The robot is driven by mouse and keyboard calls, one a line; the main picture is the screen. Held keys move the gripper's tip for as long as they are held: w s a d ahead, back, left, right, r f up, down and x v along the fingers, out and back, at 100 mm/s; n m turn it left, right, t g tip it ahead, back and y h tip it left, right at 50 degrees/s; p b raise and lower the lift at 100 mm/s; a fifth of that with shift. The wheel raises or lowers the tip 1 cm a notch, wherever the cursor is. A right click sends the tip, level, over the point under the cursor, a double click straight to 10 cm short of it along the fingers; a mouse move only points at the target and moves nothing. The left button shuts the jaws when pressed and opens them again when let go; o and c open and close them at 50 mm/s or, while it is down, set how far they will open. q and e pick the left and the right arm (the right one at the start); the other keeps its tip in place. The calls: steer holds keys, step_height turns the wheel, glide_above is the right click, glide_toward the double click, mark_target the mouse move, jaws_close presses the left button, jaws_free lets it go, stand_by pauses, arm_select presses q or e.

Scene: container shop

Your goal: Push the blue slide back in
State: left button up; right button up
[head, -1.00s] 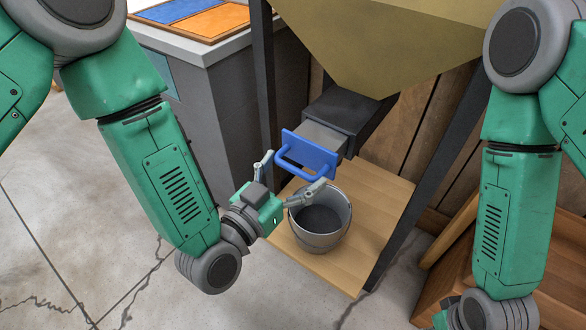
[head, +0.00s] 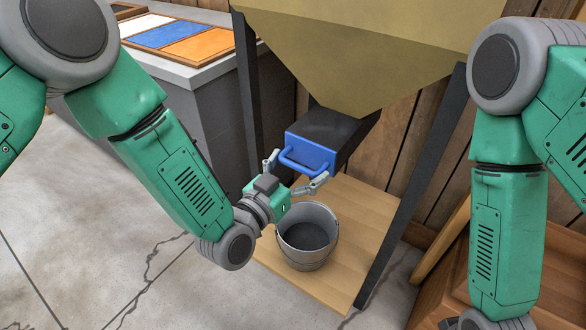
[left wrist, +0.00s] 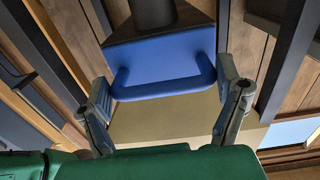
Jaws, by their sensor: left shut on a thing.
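The blue slide (head: 310,152) has a flat blue front plate with a bar handle. It sits at the mouth of the dark chute (head: 342,131) under the hopper, and no grey slide body shows between plate and chute. My left gripper (head: 297,174) is at the handle, with one finger at each end of it. In the left wrist view the blue handle (left wrist: 165,90) spans between the two fingers (left wrist: 165,115), and the gripper is shut on it. My right arm hangs at the right, with its gripper out of the picture.
A grey metal bucket (head: 307,240) with dark contents stands on a wooden board (head: 345,205) below the chute. Dark hopper legs (head: 414,180) stand on both sides. A grey counter (head: 207,105) with coloured trays is at the left. Wooden furniture (head: 450,285) is at the lower right.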

arm_select(q)
steer(key=o, duration=1.5)
steer(key=shift+w+r, duration=0.15)
steer(key=shift+a, duration=0.15)
steer(key=v, duration=1.2)
steer(key=shift+d, duration=0.2)
arm_select(e)
steer(key=shift+d, duration=0.25)
arm_select(q)
steer(key=shift+d, duration=0.15)
arm_select(e)
steer(key=shift+d+f, duration=0.1)
steer(key=shift+d, duration=0.05)
